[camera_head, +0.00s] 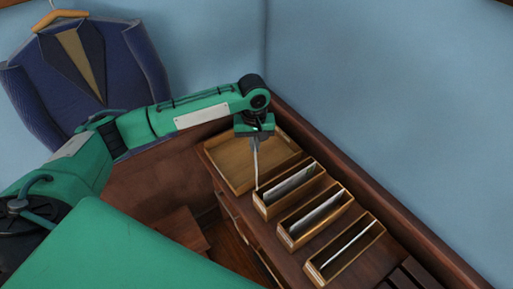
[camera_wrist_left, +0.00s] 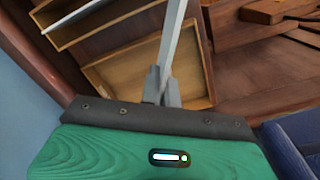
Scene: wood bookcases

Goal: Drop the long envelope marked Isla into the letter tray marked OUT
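My left gripper (camera_head: 256,132) is shut on a long pale envelope (camera_head: 256,163), which shows edge-on and hangs down. In the left wrist view the fingers (camera_wrist_left: 162,86) pinch the envelope (camera_wrist_left: 173,38) at one end. In the head view the envelope overlaps the wide shallow wooden tray (camera_head: 236,189), and its lower end shows near the tray's front corner. I cannot tell its height above the tray. The wide tray (camera_wrist_left: 204,103) looks empty in the wrist view. No name or OUT mark is readable. My right gripper is not in view.
Three narrow wooden boxes stand in a row right of the wide tray: a near-tray one (camera_head: 268,209), a middle one (camera_head: 290,240) and a far-right one (camera_head: 316,273). Each holds pale paper. Blue walls rise behind, and a jacket (camera_head: 130,75) hangs at left.

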